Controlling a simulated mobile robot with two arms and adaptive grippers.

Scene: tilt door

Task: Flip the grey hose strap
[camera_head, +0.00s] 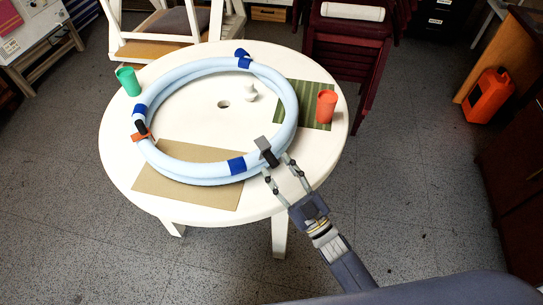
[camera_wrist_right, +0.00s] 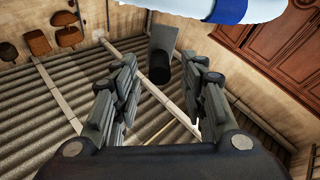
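The light blue coiled hose (camera_head: 285,100) lies in a ring on the round white table (camera_head: 120,165). The grey hose strap (camera_head: 262,143) is on the hose at its front right, with its dark end hanging toward me. My right gripper (camera_head: 278,164) is beside this strap at the table's front edge. In the right wrist view the strap (camera_wrist_right: 162,48) hangs ahead of and between the two spread fingers, with a visible gap on each side. The right gripper (camera_wrist_right: 163,85) is open and empty. My left gripper is not in view.
An orange strap (camera_head: 140,136) and several blue bands (camera_head: 237,166) are also on the hose. A green cup (camera_head: 128,81) stands left, a red cup (camera_head: 326,107) right on a green mat (camera_head: 308,92).

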